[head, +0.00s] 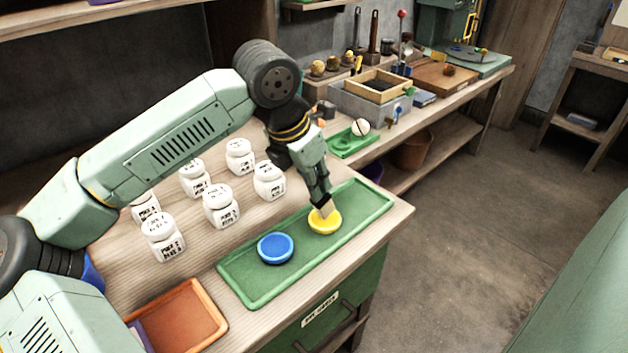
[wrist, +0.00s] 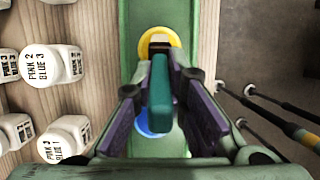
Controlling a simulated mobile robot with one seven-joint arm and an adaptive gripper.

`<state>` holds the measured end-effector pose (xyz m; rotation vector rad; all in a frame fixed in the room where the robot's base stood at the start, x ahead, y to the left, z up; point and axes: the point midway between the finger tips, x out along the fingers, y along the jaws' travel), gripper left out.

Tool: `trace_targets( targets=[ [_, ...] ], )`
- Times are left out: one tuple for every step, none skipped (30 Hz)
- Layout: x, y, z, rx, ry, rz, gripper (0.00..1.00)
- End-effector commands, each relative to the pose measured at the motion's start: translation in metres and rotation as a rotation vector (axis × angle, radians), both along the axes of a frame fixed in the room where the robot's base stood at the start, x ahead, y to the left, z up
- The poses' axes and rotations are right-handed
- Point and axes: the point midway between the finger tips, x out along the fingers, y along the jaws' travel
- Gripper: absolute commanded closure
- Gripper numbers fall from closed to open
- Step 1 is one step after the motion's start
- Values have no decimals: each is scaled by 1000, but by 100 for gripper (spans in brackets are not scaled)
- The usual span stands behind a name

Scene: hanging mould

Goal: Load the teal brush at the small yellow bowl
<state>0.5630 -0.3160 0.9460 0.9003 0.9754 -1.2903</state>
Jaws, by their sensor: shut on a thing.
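My gripper (head: 321,196) points down over the small yellow bowl (head: 325,224) at the right part of the green tray. It is shut on the teal brush (wrist: 160,95), whose handle shows between the dark pads in the wrist view. The pale brush tip (head: 327,209) is at the bowl's opening in the head view. In the wrist view the tip overlaps the yellow bowl (wrist: 145,46). I cannot tell whether the bristles touch what is inside. A blue bowl (head: 275,248) stands left of the yellow one, partly hidden behind my gripper in the wrist view.
The green tray (head: 249,291) lies along the bench's front edge. Several white labelled jars (head: 221,207) stand behind and left of it. An orange tray (head: 182,318) is at front left. A small green tray (head: 349,146) and a grey box (head: 370,107) are farther back.

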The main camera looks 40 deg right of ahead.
Motion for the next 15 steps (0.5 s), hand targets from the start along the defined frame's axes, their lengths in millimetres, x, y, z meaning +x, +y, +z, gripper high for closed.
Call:
trace_targets(
  targets=[
    [0,0,-1,0,0,0,100],
    [0,0,-2,0,0,0,100],
    [0,0,-2,0,0,0,100],
    [0,0,-3,0,0,0,100],
    [0,0,-3,0,0,0,100],
    [0,0,-3,0,0,0,100],
    [0,0,-4,0,0,0,100],
    [0,0,-4,0,0,0,100],
    [0,0,-5,0,0,0,100],
    [0,0,-5,0,0,0,100],
    [0,0,-5,0,0,0,100],
    [0,0,-6,0,0,0,100],
    [0,0,-6,0,0,0,100],
    [0,0,-7,0,0,0,100],
    [0,0,-7,0,0,0,100]
  ],
)
